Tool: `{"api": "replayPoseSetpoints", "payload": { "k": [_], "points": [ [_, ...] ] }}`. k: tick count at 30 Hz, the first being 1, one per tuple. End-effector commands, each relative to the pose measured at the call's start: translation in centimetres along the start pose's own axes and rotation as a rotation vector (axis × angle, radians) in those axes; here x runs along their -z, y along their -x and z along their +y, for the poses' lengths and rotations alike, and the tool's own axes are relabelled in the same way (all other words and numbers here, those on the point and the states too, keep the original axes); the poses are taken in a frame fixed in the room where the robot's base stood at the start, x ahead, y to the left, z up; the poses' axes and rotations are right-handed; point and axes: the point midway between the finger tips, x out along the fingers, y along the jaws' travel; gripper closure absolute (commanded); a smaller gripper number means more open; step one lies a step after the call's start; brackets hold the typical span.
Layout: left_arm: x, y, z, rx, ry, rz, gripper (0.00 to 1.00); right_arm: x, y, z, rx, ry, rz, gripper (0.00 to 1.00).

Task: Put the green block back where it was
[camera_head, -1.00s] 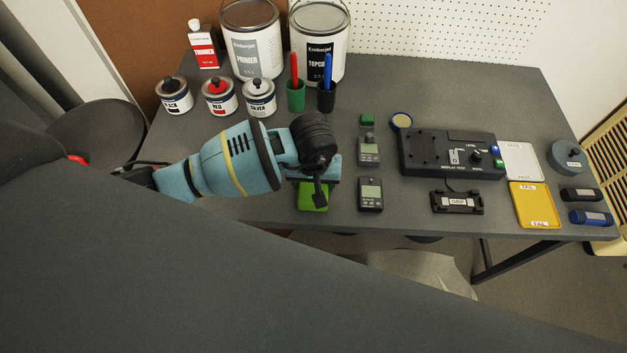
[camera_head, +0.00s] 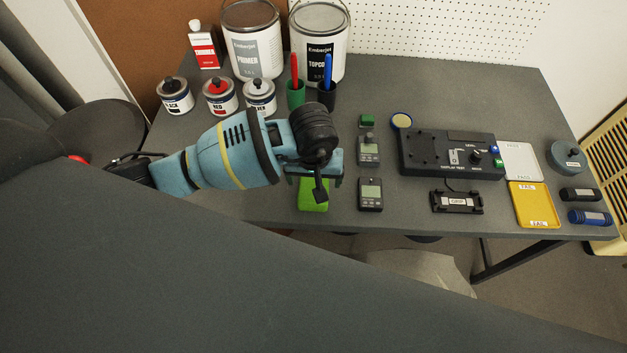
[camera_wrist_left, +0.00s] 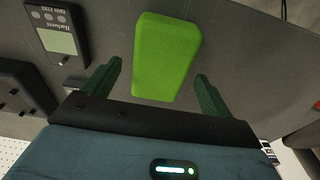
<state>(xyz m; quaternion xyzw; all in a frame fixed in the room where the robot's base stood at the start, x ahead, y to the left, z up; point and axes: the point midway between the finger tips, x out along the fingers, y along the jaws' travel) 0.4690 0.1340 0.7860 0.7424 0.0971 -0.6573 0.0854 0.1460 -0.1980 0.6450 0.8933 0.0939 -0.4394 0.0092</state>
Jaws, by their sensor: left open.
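The bright green block (camera_head: 313,196) lies on the grey table near its front edge, left of a grey meter; the gripper partly covers it in the head view. In the left wrist view the green block (camera_wrist_left: 166,55) lies flat between and beyond the fingertips. My left gripper (camera_head: 316,181) is above the block, open and empty. Its two dark green fingers (camera_wrist_left: 158,82) are spread to either side of the block, and I see no contact. My right gripper is not in view.
Two meters (camera_head: 370,194) and (camera_head: 368,150) stand right of the block, one with a small dark green piece (camera_head: 367,120) behind it. A black test unit (camera_head: 450,154), yellow tray (camera_head: 533,204) and white tray (camera_head: 519,160) are farther right. Paint cans (camera_head: 252,42) stand behind.

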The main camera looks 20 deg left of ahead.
Motion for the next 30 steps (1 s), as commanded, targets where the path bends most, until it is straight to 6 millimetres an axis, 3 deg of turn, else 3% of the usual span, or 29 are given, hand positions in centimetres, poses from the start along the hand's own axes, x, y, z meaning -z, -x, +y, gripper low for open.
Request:
{"api": "replayPoseSetpoints", "payload": {
  "k": [6,13,19,30],
  "points": [
    [0.2,4.8,0.0,-0.001,-0.001,0.006,0.15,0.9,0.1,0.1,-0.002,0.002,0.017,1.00],
    [0.1,8.2,0.0,0.001,-0.001,0.003,0.15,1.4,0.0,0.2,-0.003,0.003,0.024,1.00],
    [0.0,9.4,-0.1,0.001,0.000,0.000,0.15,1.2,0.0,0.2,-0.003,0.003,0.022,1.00],
    [0.0,9.4,-0.1,0.002,0.000,-0.001,0.15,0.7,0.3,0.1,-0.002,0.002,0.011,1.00]
  ]
}}
